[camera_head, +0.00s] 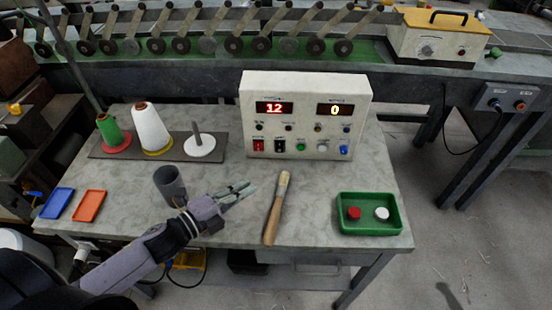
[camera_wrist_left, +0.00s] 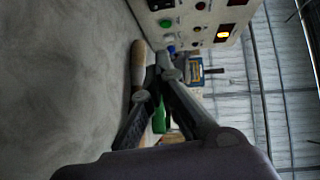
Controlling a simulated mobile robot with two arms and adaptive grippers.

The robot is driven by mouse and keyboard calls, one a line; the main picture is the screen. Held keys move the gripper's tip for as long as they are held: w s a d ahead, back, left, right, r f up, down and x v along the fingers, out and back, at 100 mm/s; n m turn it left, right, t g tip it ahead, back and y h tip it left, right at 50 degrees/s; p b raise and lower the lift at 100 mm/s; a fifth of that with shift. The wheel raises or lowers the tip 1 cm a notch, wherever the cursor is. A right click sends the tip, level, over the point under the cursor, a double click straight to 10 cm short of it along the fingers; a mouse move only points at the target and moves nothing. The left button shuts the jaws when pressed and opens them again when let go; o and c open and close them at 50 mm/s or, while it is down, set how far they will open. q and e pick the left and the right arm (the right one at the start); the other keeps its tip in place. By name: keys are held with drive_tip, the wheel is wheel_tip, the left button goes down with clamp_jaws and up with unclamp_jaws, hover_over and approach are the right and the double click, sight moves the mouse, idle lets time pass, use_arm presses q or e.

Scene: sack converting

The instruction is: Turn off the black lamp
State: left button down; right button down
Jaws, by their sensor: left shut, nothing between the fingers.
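A white control box (camera_head: 306,112) stands at the back of the table with two red displays reading 12 and 0. Its lower row has a red switch (camera_head: 258,146), a black switch (camera_head: 279,146), and green, white and blue buttons. In the left wrist view the gripper (camera_wrist_left: 164,62) points toward the box (camera_wrist_left: 200,20). My right gripper is not in view.
A wooden-handled brush (camera_head: 276,208) lies right of my gripper. A grey cup (camera_head: 170,185) stands near my left forearm. A green tray (camera_head: 369,228) with a red and a white piece is at the right. Thread cones (camera_head: 151,128) stand at the left.

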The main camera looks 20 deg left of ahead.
sight(280, 147)
use_arm(q)
drive_tip(key=p+x, duration=0.1)
drive_tip(key=x, duration=0.9)
drive_tip(key=shift+r, duration=0.15)
drive_tip(key=w, duration=0.1)
drive_tip(key=w+p, duration=0.1)
drive_tip(key=w, duration=0.1)
drive_tip(key=shift+w+a+f, duration=0.15)
drive_tip(key=shift+a+f, duration=0.05)
drive_tip(key=shift+f, duration=0.05)
drive_tip(key=shift+w+a+f, duration=0.15)
drive_tip(key=shift+w+a, duration=0.05)
drive_tip(key=shift+w, duration=0.2)
